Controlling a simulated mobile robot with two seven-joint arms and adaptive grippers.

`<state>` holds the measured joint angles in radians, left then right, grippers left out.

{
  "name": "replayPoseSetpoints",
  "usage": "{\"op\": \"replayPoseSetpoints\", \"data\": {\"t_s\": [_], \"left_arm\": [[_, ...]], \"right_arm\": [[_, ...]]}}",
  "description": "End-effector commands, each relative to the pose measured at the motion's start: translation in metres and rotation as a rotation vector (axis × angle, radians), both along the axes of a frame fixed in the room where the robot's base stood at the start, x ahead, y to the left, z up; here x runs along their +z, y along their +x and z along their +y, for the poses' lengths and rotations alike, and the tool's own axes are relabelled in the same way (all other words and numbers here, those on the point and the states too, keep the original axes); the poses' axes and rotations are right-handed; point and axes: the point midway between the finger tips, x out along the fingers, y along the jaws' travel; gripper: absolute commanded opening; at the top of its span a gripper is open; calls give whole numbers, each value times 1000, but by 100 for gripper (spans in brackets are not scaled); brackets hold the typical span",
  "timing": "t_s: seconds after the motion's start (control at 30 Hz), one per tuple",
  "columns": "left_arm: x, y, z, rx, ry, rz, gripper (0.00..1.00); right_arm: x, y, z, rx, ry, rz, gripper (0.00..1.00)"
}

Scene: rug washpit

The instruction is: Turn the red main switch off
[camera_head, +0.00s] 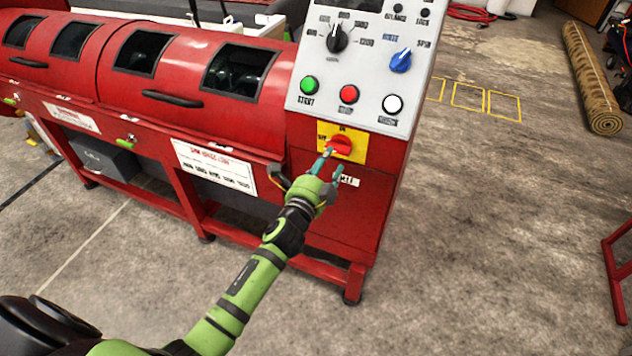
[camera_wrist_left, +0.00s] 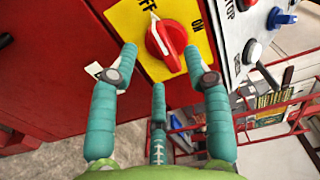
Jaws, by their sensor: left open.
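The red main switch (camera_head: 341,146) is a rotary knob on a yellow plate (camera_head: 357,153) on the red machine, below the white control panel. In the left wrist view the knob (camera_wrist_left: 168,38) lies between and just beyond my fingertips, its pointer mark turned toward the upper left, between the OFF and ON lettering. My left gripper (camera_head: 332,162) is open in front of the switch, slightly below it. In the left wrist view its teal fingers (camera_wrist_left: 160,62) are spread with nothing between them; I cannot tell whether any fingertip touches the knob. My right gripper is not in view.
The white panel (camera_head: 362,60) above holds a green button (camera_head: 309,84), a red button (camera_head: 349,94), a white button (camera_head: 392,104) and black and blue knobs. A black handle (camera_head: 276,178) sticks out left of the gripper.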

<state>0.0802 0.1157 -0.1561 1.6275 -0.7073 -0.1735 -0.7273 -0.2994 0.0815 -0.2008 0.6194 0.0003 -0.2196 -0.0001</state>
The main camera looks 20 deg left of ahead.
Motion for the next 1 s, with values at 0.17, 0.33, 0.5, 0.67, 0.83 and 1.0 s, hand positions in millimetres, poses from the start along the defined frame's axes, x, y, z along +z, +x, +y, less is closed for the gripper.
{"op": "replayPoseSetpoints", "data": {"t_s": [0.17, 0.33, 0.5, 0.67, 0.83, 1.0], "left_arm": [[-1, -42, 1, -1, 0, 4, 49], [-1, -69, 2, 0, -1, 3, 49], [0, -82, 2, 0, -1, 1, 49], [0, -85, 3, 0, -1, 1, 49], [0, -84, 2, 0, -1, 1, 49], [0, -84, 2, 0, -1, 1, 49]], "right_arm": [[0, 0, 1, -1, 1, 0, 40], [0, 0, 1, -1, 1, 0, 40], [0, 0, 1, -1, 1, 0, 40], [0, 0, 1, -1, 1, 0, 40], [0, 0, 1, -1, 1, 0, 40], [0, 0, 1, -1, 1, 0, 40]]}}
